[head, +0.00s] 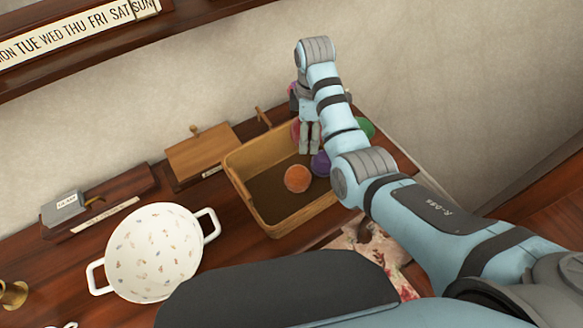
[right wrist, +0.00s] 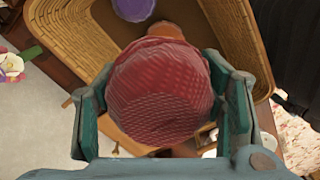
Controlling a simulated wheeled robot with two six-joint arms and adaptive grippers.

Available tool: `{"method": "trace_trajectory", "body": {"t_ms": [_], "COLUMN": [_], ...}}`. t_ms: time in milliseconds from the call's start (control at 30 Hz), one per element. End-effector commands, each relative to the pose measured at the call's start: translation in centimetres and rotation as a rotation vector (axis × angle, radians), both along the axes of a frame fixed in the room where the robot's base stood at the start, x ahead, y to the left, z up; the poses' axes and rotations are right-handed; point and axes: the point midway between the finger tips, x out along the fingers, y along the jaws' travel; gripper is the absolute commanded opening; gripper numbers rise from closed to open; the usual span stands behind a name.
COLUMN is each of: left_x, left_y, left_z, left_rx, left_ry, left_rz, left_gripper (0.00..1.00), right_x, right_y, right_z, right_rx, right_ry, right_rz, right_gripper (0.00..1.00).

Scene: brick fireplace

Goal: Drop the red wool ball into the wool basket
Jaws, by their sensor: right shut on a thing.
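The red wool ball (right wrist: 160,95) is held between the two fingers of my right gripper (right wrist: 162,75), filling the middle of the right wrist view. In the head view my right gripper (head: 310,140) points down at the back right part of the wool basket (head: 243,190), and the ball shows only as a small red patch behind the fingers. The woven, rectangular basket also shows below the ball in the right wrist view (right wrist: 70,45). An orange ball (head: 297,179) lies inside it. A purple ball (head: 320,164) is at its right side, partly hidden by my arm. My left gripper is not in view.
A green ball (head: 366,128) shows behind my right arm. A white two-handled bowl (head: 153,252) stands left of the basket on the dark wooden surface. A wooden box (head: 203,150) and a small calendar block (head: 63,208) stand along the wall. Floral cloth (head: 365,245) lies at front right.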

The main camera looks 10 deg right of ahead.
Motion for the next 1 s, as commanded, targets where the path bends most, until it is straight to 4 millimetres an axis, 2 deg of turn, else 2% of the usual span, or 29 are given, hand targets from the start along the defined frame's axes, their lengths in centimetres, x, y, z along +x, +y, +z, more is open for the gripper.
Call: {"method": "trace_trajectory", "body": {"t_ms": [333,467,667,700,800,1000], "left_x": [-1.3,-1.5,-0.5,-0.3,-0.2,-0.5], "left_y": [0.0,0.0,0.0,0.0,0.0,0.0], "left_z": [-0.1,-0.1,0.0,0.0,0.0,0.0], "left_rx": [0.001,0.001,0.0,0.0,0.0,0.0], "left_ry": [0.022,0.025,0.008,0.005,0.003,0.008], "left_rz": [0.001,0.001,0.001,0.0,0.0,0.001], "left_gripper": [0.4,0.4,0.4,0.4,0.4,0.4], "right_x": [0.0,0.0,0.0,0.0,0.0,-0.1], "right_y": [0.5,0.5,0.3,0.3,0.3,0.3], "right_z": [-4.8,-5.5,-5.5,-5.5,-5.5,-5.5], "right_rx": [0.0,0.001,0.001,0.001,0.001,0.001], "right_ry": [0.004,0.003,0.002,0.002,0.002,0.002], "right_rz": [0.012,0.01,0.008,0.008,0.007,0.007], "right_gripper": [0.36,0.36,0.36,0.7,0.86,0.87]}}
